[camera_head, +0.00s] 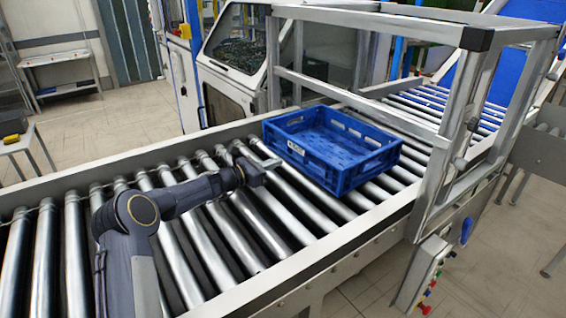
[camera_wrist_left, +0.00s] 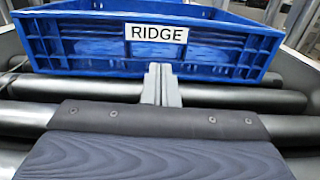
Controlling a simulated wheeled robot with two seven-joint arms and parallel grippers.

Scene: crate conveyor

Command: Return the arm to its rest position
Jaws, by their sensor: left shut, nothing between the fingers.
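My left arm reaches in from the lower left over the roller conveyor (camera_head: 180,262) in the head view. My left gripper (camera_head: 272,163) is shut and empty, just short of the blue crate's near left side. A blue crate (camera_head: 345,178) sits on the rollers and looks empty. In the left wrist view the crate (camera_wrist_left: 90,48) stands just ahead, with a white label reading RIDGE (camera_wrist_left: 157,33). The closed fingers (camera_wrist_left: 161,84) point at its wall below the label. I cannot tell whether they touch it. My right gripper is not in view.
A metal frame (camera_head: 455,120) spans the conveyor behind and right of the crate. A control box with coloured buttons (camera_head: 428,270) hangs at the near side. A machine with a window (camera_head: 235,60) stands behind the conveyor. The rollers left of my arm are clear.

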